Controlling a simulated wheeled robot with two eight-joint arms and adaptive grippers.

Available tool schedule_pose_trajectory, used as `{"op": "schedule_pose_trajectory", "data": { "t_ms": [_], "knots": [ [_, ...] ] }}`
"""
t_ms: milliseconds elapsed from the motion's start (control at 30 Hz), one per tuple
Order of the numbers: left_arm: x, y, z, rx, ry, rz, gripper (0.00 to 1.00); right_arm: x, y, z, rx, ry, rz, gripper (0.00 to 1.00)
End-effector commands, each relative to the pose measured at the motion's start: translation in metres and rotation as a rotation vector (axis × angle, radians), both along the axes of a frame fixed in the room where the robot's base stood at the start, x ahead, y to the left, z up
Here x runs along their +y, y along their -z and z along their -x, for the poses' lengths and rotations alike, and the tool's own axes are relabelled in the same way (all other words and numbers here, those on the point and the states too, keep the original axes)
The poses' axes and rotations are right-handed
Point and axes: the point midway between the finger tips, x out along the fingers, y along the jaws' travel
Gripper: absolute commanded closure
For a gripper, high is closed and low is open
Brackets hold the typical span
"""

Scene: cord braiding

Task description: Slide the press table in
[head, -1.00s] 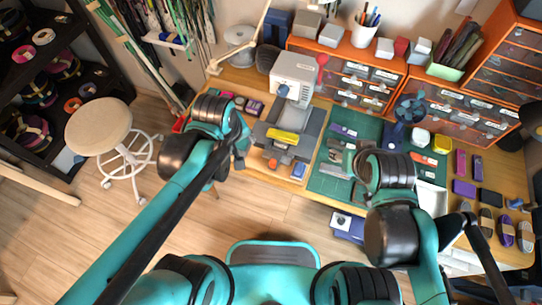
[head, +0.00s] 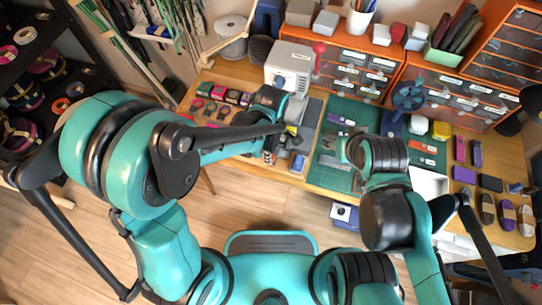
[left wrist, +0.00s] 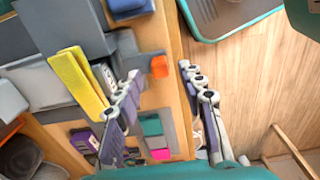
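The white press (head: 290,68) stands at the back of the wooden bench. Its grey table extends toward the front edge, and a yellow bar (left wrist: 75,85) lies on the grey part (left wrist: 60,32); in the head view my left arm mostly covers this bar. My left gripper (head: 290,138) is over the front of the press. In the left wrist view its two fingers (left wrist: 159,75) are apart, with a small orange tab (left wrist: 158,67) between the tips; I cannot tell whether they touch it. My right gripper (head: 342,152) is above the green mat, its fingers partly hidden.
The green cutting mat (head: 325,181) lies right of the press. Orange drawer units (head: 345,72) line the back. Several small coloured pieces (head: 220,95) lie left of the press. A blue-and-white box (head: 344,215) sits below the bench front.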

Motion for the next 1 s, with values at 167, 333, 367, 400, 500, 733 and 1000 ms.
{"op": "schedule_pose_trajectory", "data": {
  "t_ms": [167, 333, 367, 400, 500, 733, 1000],
  "knots": [
    [0.0, 0.028, 0.0, -0.001, 0.0, 0.0, 0.6, 0.0, 0.014, 0.0, 0.0, 0.0, 0.0, 0.51],
    [0.0, 0.035, 0.0, -0.001, 0.001, 0.0, 0.6, 0.0, 0.016, 0.0, 0.0, 0.0, 0.0, 0.51],
    [0.0, 0.035, 0.0, -0.001, 0.001, 0.0, 0.6, 0.0, 0.016, 0.0, 0.0, 0.0, 0.0, 0.51],
    [0.0, 0.035, 0.0, -0.001, 0.001, 0.0, 0.6, 0.0, 0.016, 0.0, 0.0, 0.0, 0.0, 0.51],
    [0.0, 0.035, 0.0, -0.001, 0.001, 0.0, 0.6, 0.0, 0.015, 0.0, 0.0, 0.0, 0.0, 0.51],
    [0.0, 0.035, 0.0, -0.001, 0.001, 0.0, 1.0, 0.0, 0.015, 0.0, 0.0, 0.0, 0.0, 0.51],
    [-0.004, 0.035, -0.013, -0.001, 0.001, 0.0, 1.0, 0.0, 0.016, 0.0, 0.0, 0.0, 0.0, 0.51]
  ]
}}
